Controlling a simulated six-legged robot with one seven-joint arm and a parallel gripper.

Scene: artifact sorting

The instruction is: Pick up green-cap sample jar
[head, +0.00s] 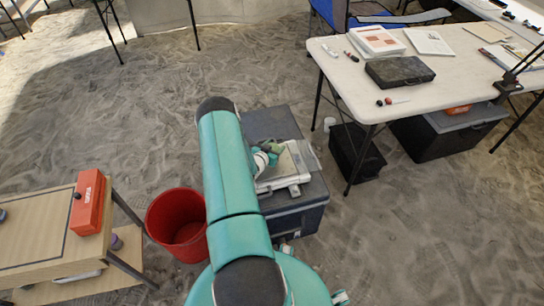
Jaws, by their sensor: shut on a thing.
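My teal arm reaches forward over a dark grey crate. At its end, my gripper (266,155) is small and partly hidden behind my arm. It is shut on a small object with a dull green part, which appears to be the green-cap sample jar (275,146). The jar is above or at a white tray-like case (291,177) on top of the crate (293,216). I cannot tell whether the jar touches the case. The fingertips and most of the jar are too small to make out.
A red bucket (176,224) stands on the sandy floor to the left. A low wooden table (42,235) holds a red toolbox (88,203). A white table (442,82) with a black case (399,71) stands at right. A black bin (357,152) is below it. Open sand lies at upper left.

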